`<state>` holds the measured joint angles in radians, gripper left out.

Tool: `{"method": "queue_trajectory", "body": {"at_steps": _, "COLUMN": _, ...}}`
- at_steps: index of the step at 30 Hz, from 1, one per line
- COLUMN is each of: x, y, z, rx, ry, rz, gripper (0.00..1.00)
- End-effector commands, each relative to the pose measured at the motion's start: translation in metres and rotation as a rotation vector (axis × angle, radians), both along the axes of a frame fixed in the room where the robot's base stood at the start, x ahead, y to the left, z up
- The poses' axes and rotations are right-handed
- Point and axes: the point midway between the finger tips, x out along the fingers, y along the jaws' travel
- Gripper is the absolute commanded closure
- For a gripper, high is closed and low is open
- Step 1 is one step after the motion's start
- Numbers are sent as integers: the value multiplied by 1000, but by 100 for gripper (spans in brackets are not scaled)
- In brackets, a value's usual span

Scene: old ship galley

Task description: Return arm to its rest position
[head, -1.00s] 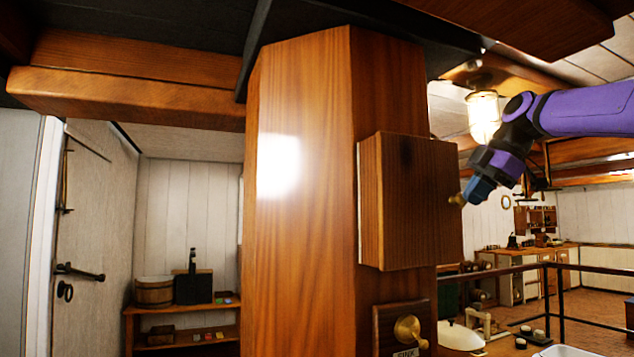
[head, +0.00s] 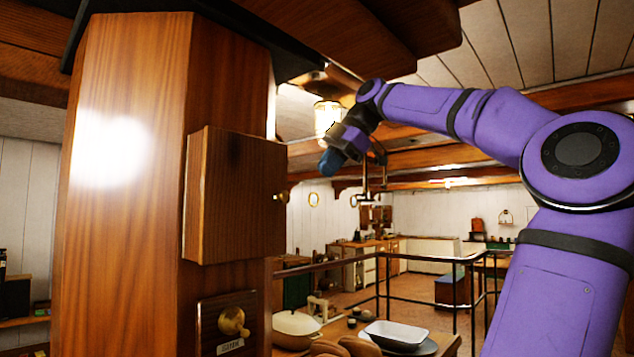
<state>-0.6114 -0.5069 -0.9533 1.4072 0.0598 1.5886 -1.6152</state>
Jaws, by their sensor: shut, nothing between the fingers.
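My purple arm (head: 420,105) comes up from the lower right in the head view and bends left at its large joint. My gripper (head: 327,165) is at its far end, dark with a blue tip, to the right of the wooden post. It is shut with nothing in it. It is apart in the picture from the small box (head: 235,195) on the post and from that box's brass knob (head: 283,197).
The thick wooden post (head: 125,190) fills the left, with a brass switch (head: 231,321) low on it. A lit lamp (head: 328,117) hangs behind my gripper. A white basin (head: 397,336) and a lidded pot (head: 296,328) stand below. Black railings (head: 420,258) cross behind them.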

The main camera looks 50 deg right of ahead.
Motion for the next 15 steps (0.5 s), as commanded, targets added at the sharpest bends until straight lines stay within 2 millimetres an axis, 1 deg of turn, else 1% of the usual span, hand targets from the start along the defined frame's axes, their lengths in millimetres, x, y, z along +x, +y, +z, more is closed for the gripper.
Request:
{"method": "queue_trajectory", "body": {"at_steps": 1, "x": -4, "y": -3, "z": 7, "rx": -1, "ry": -3, "rz": -1, "gripper": 100}}
{"method": "queue_trajectory", "body": {"at_steps": 3, "x": -9, "y": -6, "z": 14, "rx": 0, "ry": -2, "rz": -2, "gripper": 100}}
{"method": "queue_trajectory", "body": {"at_steps": 6, "x": -13, "y": -9, "z": 22, "rx": 0, "ry": -1, "rz": 0, "gripper": 100}}
{"method": "queue_trajectory", "body": {"at_steps": 9, "x": -16, "y": -11, "z": 25, "rx": 0, "ry": 0, "rz": 0, "gripper": 100}}
{"method": "queue_trajectory", "body": {"at_steps": 15, "x": -17, "y": -11, "z": 27, "rx": 1, "ry": 1, "rz": 0, "gripper": 100}}
